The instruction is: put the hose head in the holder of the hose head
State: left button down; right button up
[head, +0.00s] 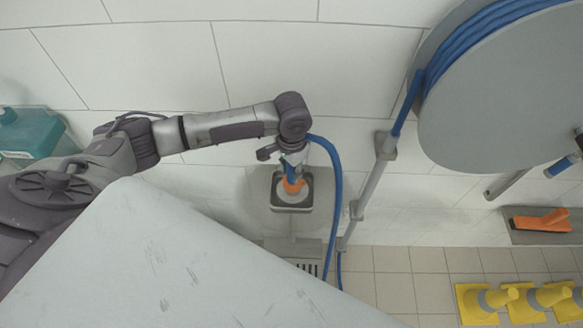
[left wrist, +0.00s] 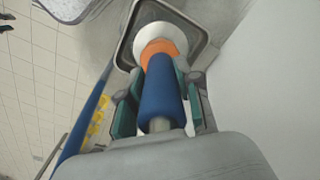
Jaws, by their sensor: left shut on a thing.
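The hose head has a blue grip (left wrist: 162,92), an orange collar (left wrist: 158,47) and a pale disc-shaped front. My left gripper (left wrist: 160,108) is shut around the blue grip, with a finger on each side. In the head view my left gripper (head: 291,162) points down, and the orange collar (head: 293,186) shows below it. The hose head's front is over or in the opening of a square, dark-rimmed grey box (head: 291,208), seemingly the holder, which also shows in the left wrist view (left wrist: 205,50). I cannot tell whether they touch. My right gripper is out of view.
A blue hose (head: 336,185) hangs just right of the gripper. A grey pipe (head: 368,188) and a large hose reel (head: 500,90) stand farther right. Yellow objects (head: 475,303) stand on the tiled floor. A large pale panel (head: 170,270) fills the foreground.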

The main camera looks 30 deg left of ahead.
pick_arm(q)
jog(key=c, duration=0.8)
grip_release()
jog(key=shift+f, duration=0.1)
notch_tip(320, 180, up, 12)
jog(key=shift+r+b, duration=0.15)
jog(key=shift+b, duration=0.6)
